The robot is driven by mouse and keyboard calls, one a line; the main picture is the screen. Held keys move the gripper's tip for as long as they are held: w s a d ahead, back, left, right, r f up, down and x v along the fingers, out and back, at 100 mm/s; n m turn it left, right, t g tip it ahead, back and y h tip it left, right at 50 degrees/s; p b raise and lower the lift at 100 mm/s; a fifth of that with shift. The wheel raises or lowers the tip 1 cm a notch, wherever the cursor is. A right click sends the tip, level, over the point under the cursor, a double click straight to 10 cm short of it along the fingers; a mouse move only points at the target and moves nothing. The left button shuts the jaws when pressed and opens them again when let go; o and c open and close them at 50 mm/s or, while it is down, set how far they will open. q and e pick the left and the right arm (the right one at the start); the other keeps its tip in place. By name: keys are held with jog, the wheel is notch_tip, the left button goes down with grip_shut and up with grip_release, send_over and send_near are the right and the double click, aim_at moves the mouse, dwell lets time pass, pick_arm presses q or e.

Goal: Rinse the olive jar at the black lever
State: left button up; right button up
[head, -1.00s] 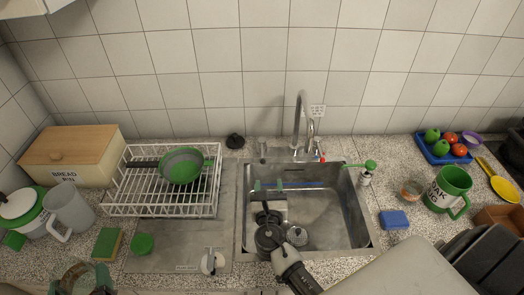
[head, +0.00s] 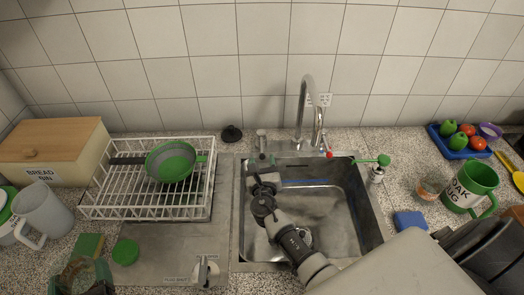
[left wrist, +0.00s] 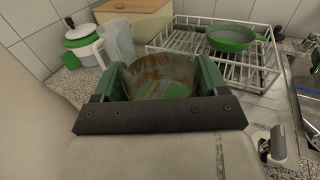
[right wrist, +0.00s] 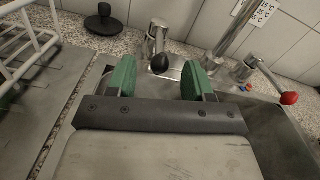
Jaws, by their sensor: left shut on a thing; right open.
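My left gripper (head: 82,278) is shut on a clear glass jar with brown smears inside, which I take as the olive jar (left wrist: 160,70). It holds the jar over the counter at the left; no label shows. My right gripper (head: 262,160) is open and empty at the back left of the sink. In the right wrist view the black lever (right wrist: 159,63) on a chrome tap body lies ahead, between the green fingertips (right wrist: 159,80), with no clear contact. A red-knobbed lever (right wrist: 289,98) is to its right. The tall spout (head: 305,100) rises between them.
The sink basin (head: 350,215) is under my right arm. A white dish rack (head: 120,205) with a green pan (head: 172,162) stands left.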

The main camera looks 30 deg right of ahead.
aim_at(262, 151)
jog(key=x, duration=0.4)
jog(key=shift+w+d, duration=0.15)
jog(key=shift+w, duration=0.25)
grip_shut()
